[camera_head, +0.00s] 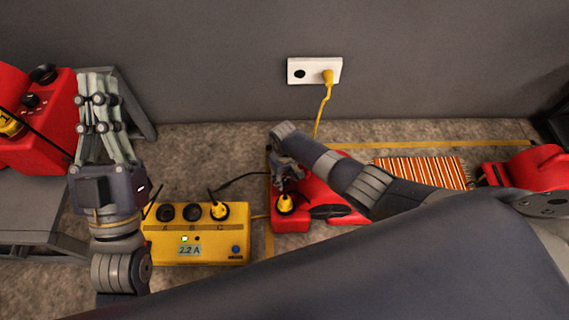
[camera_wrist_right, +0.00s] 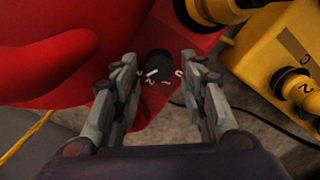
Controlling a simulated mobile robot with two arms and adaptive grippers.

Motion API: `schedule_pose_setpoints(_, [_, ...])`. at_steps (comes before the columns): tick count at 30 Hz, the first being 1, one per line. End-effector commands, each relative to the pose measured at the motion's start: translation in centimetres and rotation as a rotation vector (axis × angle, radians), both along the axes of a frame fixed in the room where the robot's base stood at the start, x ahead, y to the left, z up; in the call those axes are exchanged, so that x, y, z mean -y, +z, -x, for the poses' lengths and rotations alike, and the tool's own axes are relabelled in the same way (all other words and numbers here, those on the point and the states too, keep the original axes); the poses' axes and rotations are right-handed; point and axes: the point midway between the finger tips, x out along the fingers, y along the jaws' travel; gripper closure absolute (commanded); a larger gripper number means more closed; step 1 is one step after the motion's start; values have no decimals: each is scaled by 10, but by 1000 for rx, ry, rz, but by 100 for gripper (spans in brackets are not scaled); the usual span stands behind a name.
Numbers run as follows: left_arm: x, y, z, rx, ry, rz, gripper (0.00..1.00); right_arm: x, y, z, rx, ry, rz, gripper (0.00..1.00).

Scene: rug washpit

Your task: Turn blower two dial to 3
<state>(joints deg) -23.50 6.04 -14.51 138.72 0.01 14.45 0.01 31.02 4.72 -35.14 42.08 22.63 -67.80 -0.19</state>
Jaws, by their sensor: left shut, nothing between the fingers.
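A red blower (camera_head: 312,200) sits on the floor in the middle of the head view. In the right wrist view its red body (camera_wrist_right: 50,60) fills the upper left. A round dark dial (camera_wrist_right: 157,66) with white marks shows between the fingers of my right gripper (camera_wrist_right: 158,72). The fingers stand apart on either side of it; I cannot tell whether they touch it. The marks are too small to read. In the head view my right gripper (camera_head: 286,168) is over the blower and hides the dial. My left gripper (camera_head: 98,82) is shut and empty, pointing up at the left.
A yellow power box (camera_head: 205,248) reading 2.2 A stands left of the blower; a plug tagged 2 (camera_wrist_right: 304,90) sits at its C socket. Another red machine (camera_head: 40,140) stands at far left, another red unit (camera_head: 530,168) at right beside a striped rug (camera_head: 420,172). A wall outlet (camera_head: 313,71) holds a yellow plug.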

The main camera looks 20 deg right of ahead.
Motion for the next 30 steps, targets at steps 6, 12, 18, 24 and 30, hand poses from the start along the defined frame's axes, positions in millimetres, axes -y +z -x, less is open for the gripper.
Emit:
schedule_pose_setpoints(6, [0,0,0,0,0,0,100,1,29,-1,3,0,0,61])
schedule_pose_setpoints(12, [0,0,0,0,0,0,100,1,60,0,3,1,1,61])
schedule_pose_setpoints(18, [0,0,0,-1,1,0,100,0,86,0,1,-1,1,61])
schedule_pose_setpoints(24, [0,0,0,-1,1,0,100,1,96,1,0,-1,2,61])
schedule_pose_setpoints(30, [0,0,0,-1,1,0,100,1,96,1,-1,-1,3,61])
